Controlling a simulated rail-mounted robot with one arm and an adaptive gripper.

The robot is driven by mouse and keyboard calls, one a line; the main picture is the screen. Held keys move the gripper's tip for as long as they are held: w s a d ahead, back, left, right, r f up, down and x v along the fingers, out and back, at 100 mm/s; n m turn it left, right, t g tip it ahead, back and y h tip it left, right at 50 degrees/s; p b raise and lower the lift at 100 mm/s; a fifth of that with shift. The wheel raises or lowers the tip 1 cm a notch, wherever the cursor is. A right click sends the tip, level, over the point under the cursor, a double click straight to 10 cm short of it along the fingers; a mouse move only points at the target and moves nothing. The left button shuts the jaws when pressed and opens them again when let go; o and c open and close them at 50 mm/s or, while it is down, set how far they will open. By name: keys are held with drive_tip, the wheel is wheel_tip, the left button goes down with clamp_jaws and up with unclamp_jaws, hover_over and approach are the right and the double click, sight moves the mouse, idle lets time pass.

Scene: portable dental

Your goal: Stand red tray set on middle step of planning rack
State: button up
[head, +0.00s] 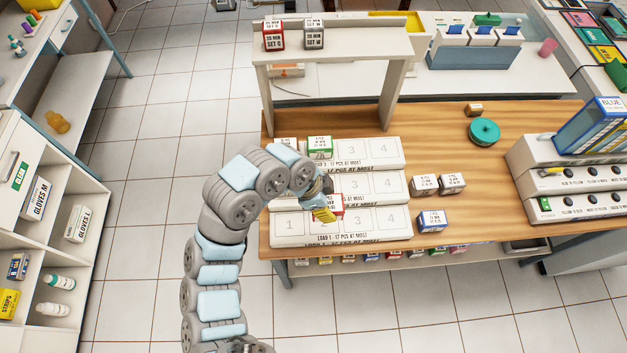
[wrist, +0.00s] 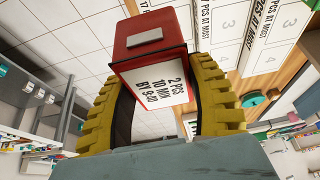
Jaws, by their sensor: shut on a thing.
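My gripper (head: 326,212) has yellow fingers and is shut on the red tray set (wrist: 150,55), a red box with a white label reading "2 PCS 10 MIN". In the head view the red tray set (head: 337,203) is partly hidden by my gripper, near slot 2 between the front and middle steps. I cannot tell whether it touches the rack. The planning rack has three white numbered steps. The middle step (head: 375,186) shows bare at slots 3 and 4; its left part is hidden by my arm. The front step (head: 375,222) looks empty.
A green-topped box (head: 319,147) stands on the back step (head: 370,152), with a white box (head: 287,144) to its left. An overhead shelf (head: 350,47) spans behind.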

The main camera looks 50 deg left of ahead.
drive_tip(key=w+a+f, duration=0.2)
drive_tip(key=a+f, duration=0.1)
drive_tip(key=w+a+f+b, duration=0.1)
drive_tip(key=w+a+f, duration=0.2)
drive_tip(key=a, duration=0.1)
drive_tip(key=w+a+f, duration=0.3)
drive_tip(key=shift+w+a+b, duration=0.1)
drive_tip(key=shift+a+b, duration=0.05)
drive_tip(key=shift+b, duration=0.2)
drive_tip(key=shift+w+a+f, duration=0.15)
drive_tip(key=shift+a+f, duration=0.05)
drive_tip(key=shift+f, duration=0.25)
wheel_tip(320, 180, down, 3)
drive_tip(key=shift+r+p, duration=0.15)
drive_tip(key=shift+p, duration=0.25)
drive_tip(key=shift+f, duration=0.2)
drive_tip(key=shift+f, duration=0.1)
drive_tip(key=o, duration=1.2)
